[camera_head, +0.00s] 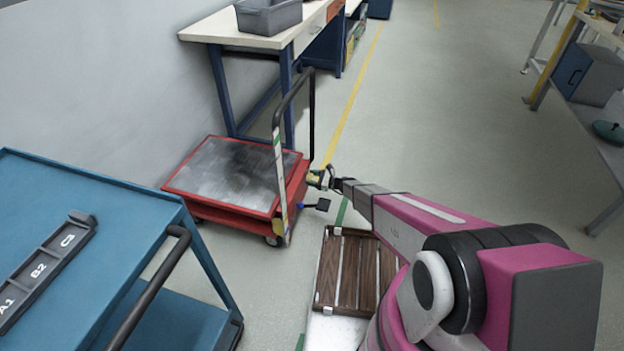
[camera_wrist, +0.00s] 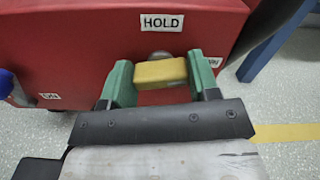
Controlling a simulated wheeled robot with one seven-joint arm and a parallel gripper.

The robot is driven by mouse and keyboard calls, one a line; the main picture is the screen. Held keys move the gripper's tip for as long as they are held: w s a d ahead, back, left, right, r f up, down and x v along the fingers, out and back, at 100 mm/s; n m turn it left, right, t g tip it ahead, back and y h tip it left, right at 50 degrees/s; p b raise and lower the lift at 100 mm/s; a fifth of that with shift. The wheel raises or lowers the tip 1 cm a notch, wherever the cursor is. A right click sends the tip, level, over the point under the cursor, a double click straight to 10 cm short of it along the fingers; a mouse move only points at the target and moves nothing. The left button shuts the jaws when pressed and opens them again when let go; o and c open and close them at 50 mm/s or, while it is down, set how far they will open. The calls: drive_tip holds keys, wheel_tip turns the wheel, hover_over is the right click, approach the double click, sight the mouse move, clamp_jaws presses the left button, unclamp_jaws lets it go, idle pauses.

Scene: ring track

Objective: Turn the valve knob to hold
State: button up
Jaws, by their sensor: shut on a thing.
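The valve knob is a yellow bar (camera_wrist: 160,72) on the end face of a red lift cart (camera_head: 240,178). In the wrist view it lies nearly level, across the picture, below a white HOLD label (camera_wrist: 168,22). My gripper (camera_wrist: 162,80) has its two green fingers at the left and right ends of the bar and is shut on it. In the head view my gripper (camera_head: 320,178) reaches the cart's right side. A label (camera_wrist: 49,96) at lower left and another (camera_wrist: 214,62) right of the knob are too small or partly hidden to read. The knob's pointer direction is unclear.
A blue pedal or lever end (camera_wrist: 6,83) shows left of the knob. The cart's black handle (camera_head: 311,115) rises nearby. A blue trolley (camera_head: 90,220) stands at left, a workbench (camera_head: 235,35) behind. A wooden slatted piece (camera_head: 352,272) lies below my arm. Open floor lies to the right.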

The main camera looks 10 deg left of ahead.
drive_tip(key=n, duration=0.4)
drive_tip(key=shift+s, duration=0.1)
drive_tip(key=n, duration=0.4)
drive_tip(key=shift+f, duration=0.1)
drive_tip(key=n, duration=0.3)
drive_tip(key=shift+s+n, duration=0.1)
drive_tip(key=shift+n, duration=0.3)
drive_tip(key=shift+f+n, duration=0.15)
drive_tip(key=shift+n, duration=1.65)
drive_tip(key=o, duration=0.9)
drive_tip(key=shift+d, duration=0.15)
drive_tip(key=d, duration=0.3)
drive_tip(key=s+d, duration=0.1)
drive_tip(key=d, duration=0.6)
drive_tip(key=shift+s+d, duration=0.25)
